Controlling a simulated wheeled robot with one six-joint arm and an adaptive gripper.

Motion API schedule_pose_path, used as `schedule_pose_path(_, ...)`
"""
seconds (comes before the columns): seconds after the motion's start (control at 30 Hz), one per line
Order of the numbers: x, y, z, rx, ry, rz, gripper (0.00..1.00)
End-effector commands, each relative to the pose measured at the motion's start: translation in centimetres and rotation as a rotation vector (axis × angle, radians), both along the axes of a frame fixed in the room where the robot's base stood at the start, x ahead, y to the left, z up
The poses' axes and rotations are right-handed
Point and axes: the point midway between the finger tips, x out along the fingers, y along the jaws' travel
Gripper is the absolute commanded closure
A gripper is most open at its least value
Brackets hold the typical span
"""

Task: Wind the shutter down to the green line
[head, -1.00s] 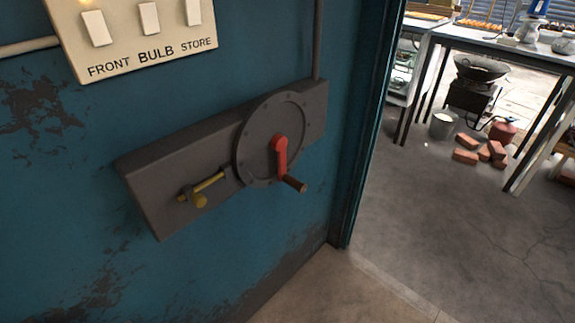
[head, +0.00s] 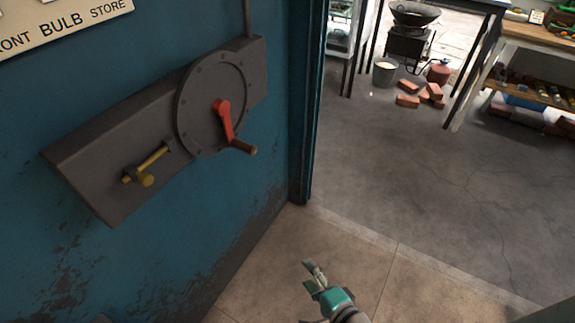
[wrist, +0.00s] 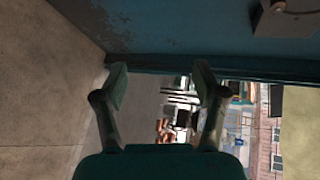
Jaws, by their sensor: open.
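The winder is a grey round plate (head: 190,112) on a grey box (head: 105,150) fixed to the blue wall. Its red crank arm (head: 224,120) points down, with a brown handle (head: 243,147) sticking out at its lower end. A yellow brass lever (head: 147,165) sits on the box to the left of the plate. My gripper (head: 312,272) is low over the floor, to the right of and below the crank, apart from it. In the wrist view its two fingers (wrist: 160,85) are spread with nothing between them. The shutter and the green line are not recognizable in these views.
A doorway edge (head: 312,110) stands right of the winder. Beyond it are bricks (head: 420,96), a pail (head: 384,72), a wok stand (head: 410,42) and a bench (head: 545,36). The doorway floor (head: 420,170) is clear.

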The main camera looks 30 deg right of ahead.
Motion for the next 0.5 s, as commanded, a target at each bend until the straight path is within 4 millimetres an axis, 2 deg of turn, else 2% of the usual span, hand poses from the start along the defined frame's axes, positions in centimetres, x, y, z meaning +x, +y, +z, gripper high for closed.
schedule_pose_path(0.03,1.9,-0.3,0.4,0.090,-0.012,-0.013,0.29)
schedule_pose_path(0.27,9.3,-1.4,2.9,0.538,-0.025,-0.031,0.29)
schedule_pose_path(0.5,16.0,-3.1,8.2,0.968,-0.004,0.017,0.29)
